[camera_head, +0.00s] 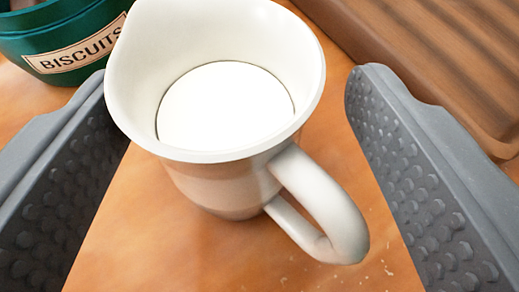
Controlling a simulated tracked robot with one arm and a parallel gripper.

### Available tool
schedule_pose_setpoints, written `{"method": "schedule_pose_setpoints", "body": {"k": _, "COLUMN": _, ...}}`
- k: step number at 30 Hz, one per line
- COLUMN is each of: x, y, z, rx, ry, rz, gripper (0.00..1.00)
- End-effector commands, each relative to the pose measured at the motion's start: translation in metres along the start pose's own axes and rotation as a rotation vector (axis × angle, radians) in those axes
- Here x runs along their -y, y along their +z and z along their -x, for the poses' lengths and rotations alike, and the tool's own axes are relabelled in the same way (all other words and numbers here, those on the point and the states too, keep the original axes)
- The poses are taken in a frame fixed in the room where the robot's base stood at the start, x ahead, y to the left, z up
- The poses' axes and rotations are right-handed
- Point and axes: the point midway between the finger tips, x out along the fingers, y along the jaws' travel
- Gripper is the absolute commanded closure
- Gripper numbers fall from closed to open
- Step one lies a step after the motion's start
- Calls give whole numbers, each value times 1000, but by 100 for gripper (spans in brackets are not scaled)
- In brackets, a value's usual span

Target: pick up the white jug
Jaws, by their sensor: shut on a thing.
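The white jug (215,170) stands upright in the middle of the view, with its spout to the upper left and its handle (335,210) toward the lower right. I look down into its open top and see a pale round bottom or contents. My gripper (235,75) has its two grey, bumpy fingers on either side of the jug and is shut on it. The right finger lies beside the handle side, where a strip of the surface shows between. I cannot tell whether the jug's base touches the surface.
A green tin labelled BISCUITS (75,45) stands close behind the jug at the upper left, near my left finger. A brown wooden tray or board (430,60) with a raised edge lies at the upper right. The orange-brown surface (230,255) in front is clear except for small pale specks.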

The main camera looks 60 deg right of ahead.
Motion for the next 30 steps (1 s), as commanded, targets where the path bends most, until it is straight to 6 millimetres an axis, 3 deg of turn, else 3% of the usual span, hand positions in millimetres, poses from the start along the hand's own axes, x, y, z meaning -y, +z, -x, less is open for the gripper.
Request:
{"method": "schedule_pose_setpoints", "body": {"k": 1, "x": 0, "y": 1, "z": 0, "rx": 1, "ry": 0, "rz": 0, "gripper": 53}}
{"method": "schedule_pose_setpoints", "body": {"k": 4, "x": 0, "y": 1, "z": 0, "rx": 2, "ry": 0, "rz": 0, "gripper": 78}}
{"method": "schedule_pose_setpoints", "body": {"k": 14, "x": 0, "y": 0, "z": 1, "rx": 3, "ry": 1, "rz": 1, "gripper": 79}}
{"method": "schedule_pose_setpoints", "body": {"k": 20, "x": -1, "y": -14, "z": 6, "rx": 1, "ry": 2, "rz": -1, "gripper": 79}}
{"method": "schedule_pose_setpoints", "body": {"k": 25, "x": 0, "y": -39, "z": 17, "rx": -1, "ry": -1, "rz": -1, "gripper": 79}}
{"method": "schedule_pose_setpoints", "body": {"k": 30, "x": -14, "y": -27, "z": 42, "rx": 0, "ry": 0, "rz": 3, "gripper": 79}}
